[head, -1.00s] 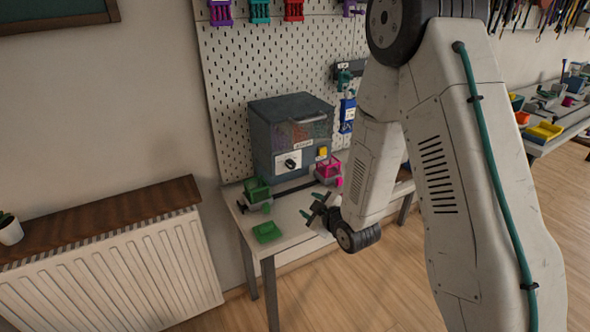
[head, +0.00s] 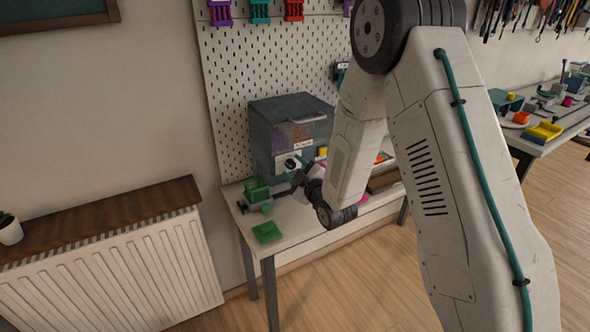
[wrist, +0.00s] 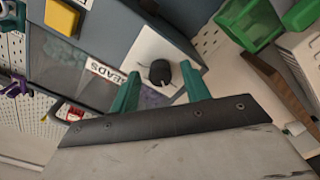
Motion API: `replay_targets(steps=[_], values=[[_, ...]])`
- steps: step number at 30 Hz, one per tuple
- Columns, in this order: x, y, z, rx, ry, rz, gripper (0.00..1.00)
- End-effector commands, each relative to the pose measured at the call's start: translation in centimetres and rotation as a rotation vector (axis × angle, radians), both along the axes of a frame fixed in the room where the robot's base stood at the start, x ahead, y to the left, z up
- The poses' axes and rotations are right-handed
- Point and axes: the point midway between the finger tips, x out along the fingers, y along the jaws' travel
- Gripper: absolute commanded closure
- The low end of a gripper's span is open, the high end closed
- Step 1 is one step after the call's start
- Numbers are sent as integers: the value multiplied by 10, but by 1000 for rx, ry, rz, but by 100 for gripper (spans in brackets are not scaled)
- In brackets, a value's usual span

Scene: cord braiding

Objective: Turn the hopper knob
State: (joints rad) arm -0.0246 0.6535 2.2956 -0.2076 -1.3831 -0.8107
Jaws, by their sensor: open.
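The hopper (head: 275,125) is a dark grey box with a clear front on the table against the pegboard. Its black knob (wrist: 160,72) sits on a white plate (wrist: 150,45), next to a label reading "BEADS" in the wrist view. In the head view the knob (head: 291,163) is small and close to my gripper (head: 297,170). In the wrist view my gripper (wrist: 160,88) is open. Its two green fingers stand on either side of the knob in the picture, with nothing held. I cannot tell whether they touch it.
A yellow block (wrist: 62,17) is on the hopper beside the label. A green bin (head: 257,190) stands left of the hopper, and a green tray (head: 267,232) lies at the table's front left.

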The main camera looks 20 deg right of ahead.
Motion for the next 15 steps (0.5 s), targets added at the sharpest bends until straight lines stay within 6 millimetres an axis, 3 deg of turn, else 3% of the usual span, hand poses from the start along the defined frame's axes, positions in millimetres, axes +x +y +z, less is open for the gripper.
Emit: replay_targets(steps=[6,11,15], values=[[0,0,0,0,1,1,53],[0,0,0,0,1,1,98],[0,0,0,1,1,1,98]])
